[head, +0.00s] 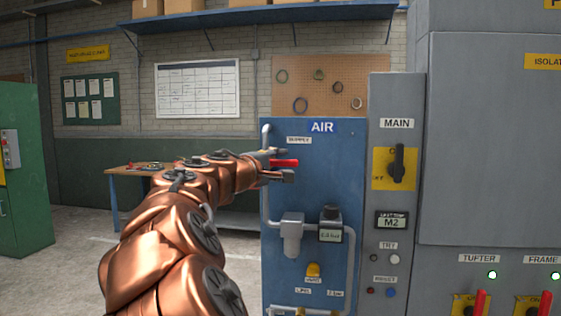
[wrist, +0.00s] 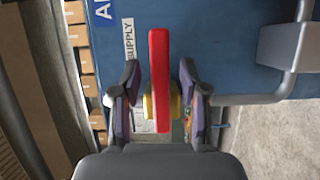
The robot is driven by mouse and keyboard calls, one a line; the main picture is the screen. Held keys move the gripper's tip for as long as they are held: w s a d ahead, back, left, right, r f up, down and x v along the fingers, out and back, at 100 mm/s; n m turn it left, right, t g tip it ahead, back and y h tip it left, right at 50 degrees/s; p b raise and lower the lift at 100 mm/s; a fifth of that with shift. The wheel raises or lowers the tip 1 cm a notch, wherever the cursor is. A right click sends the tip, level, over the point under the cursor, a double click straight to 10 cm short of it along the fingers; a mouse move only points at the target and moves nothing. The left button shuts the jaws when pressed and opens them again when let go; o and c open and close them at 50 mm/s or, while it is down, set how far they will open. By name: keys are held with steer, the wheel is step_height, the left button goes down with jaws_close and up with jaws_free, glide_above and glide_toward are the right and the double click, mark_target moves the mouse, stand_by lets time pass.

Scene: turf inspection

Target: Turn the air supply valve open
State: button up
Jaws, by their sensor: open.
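The air supply valve has a red lever handle (head: 284,163) on the blue AIR panel (head: 312,215), near its left side under a small supply label. The lever lies about level in the head view, across the run of the upright grey pipe. It also shows in the wrist view as a long red bar (wrist: 159,80) with a yellow-brass part (wrist: 149,106) beside it. My gripper (head: 277,164) is open at the lever. In the wrist view its two fingers (wrist: 159,82) stand on either side of the bar, with gaps visible. My arm hides part of the valve body.
Right of the panel stands a grey cabinet (head: 397,255) with a black MAIN switch (head: 397,163) on a yellow plate. Lower on the blue panel are a regulator (head: 291,228), a gauge display (head: 331,235) and grey pipes. A workbench (head: 135,171) stands behind at left.

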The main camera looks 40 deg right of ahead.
steer(key=shift+w+d, duration=0.1)
steer(key=shift+d, duration=0.35)
steer(key=shift+c, duration=0.2)
jaws_close()
